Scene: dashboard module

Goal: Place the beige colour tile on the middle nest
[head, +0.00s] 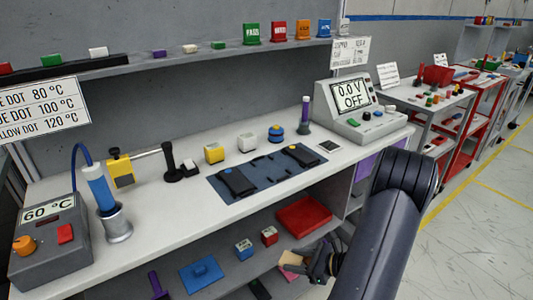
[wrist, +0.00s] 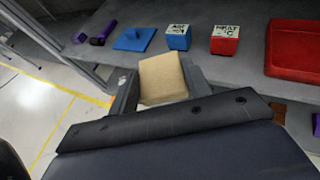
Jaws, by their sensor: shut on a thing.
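My gripper (head: 318,264) is low in front of the bench, near the lower shelf in the head view. It is shut on a beige tile (wrist: 162,78), which sits between the two fingers in the wrist view. The tile also shows at the gripper's left in the head view (head: 291,258). A dark blue mat (head: 268,168) lies on the white bench top, above and left of the gripper. Two black modules (head: 237,181) (head: 301,155) rest on it, with darker shapes between them. I cannot tell which part is the middle nest.
The lower shelf holds a red tray (head: 304,215), a blue plate (head: 201,273), and small blue (head: 243,249) and red (head: 269,236) blocks. Yellow (head: 214,153) and white (head: 246,143) blocks stand behind the mat. A meter (head: 358,110) stands right; the bench front is clear.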

